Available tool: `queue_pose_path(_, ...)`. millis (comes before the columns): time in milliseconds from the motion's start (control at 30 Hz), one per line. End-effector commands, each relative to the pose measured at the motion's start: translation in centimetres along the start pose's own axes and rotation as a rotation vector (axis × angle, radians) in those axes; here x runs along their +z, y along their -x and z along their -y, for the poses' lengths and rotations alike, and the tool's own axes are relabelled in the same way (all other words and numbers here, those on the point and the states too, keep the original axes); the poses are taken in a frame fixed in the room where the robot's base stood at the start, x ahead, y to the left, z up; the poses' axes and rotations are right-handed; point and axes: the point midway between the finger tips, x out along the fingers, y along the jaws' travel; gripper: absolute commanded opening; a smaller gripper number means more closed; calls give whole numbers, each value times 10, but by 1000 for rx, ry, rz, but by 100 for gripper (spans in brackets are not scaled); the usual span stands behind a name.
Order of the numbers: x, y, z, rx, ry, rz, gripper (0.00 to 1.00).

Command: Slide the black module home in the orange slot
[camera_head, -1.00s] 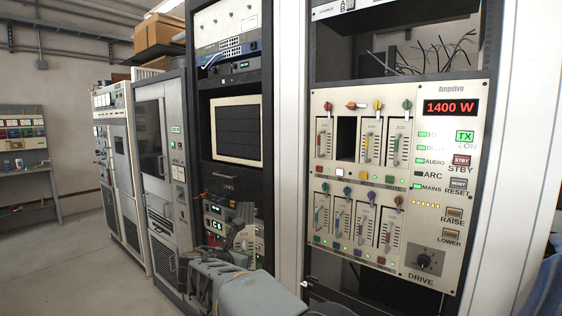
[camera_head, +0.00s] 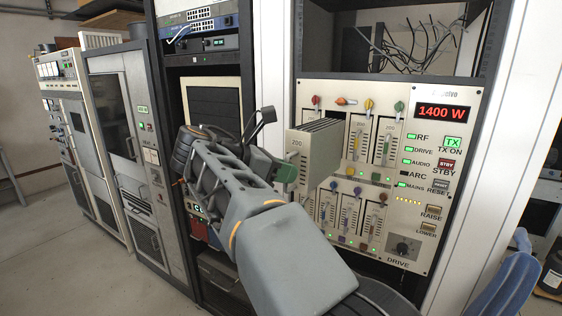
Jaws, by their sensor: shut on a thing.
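My gripper (camera_head: 287,173) is shut on a module (camera_head: 317,150) at its front side. The module has a pale front plate marked 200 and a grey finned top. I see no black marking on it; part of its front is hidden by my gripper. It is upright, angled to the view, in front of the left part of the Ampelvo panel's upper row. The orange knob (camera_head: 345,101) sits above the second place from the left in that row. The slot below it is mostly hidden behind the module, so I cannot tell whether the module has entered it.
The upper row's yellow (camera_head: 369,104) and green (camera_head: 399,106) knobs top filled places to the right. A lower row of modules (camera_head: 372,222) lies beneath. The display (camera_head: 441,112) reads 1400 W. A drive knob (camera_head: 403,248) is at lower right. Loose wires (camera_head: 405,48) hang above the panel.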

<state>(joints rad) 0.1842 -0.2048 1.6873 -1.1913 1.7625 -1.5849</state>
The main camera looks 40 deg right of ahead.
Motion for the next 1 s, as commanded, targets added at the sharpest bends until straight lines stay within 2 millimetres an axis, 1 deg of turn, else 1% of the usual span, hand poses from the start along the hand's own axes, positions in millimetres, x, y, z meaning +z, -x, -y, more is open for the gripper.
queue_pose_path(33,3,2,1,2,-6,4,0)
queue_pose_path(367,2,2,1,8,-4,5,0)
queue_pose_path(533,0,5,2,77,21,28,0)
queue_pose_path(1000,14,-22,-18,68,20,28,0)
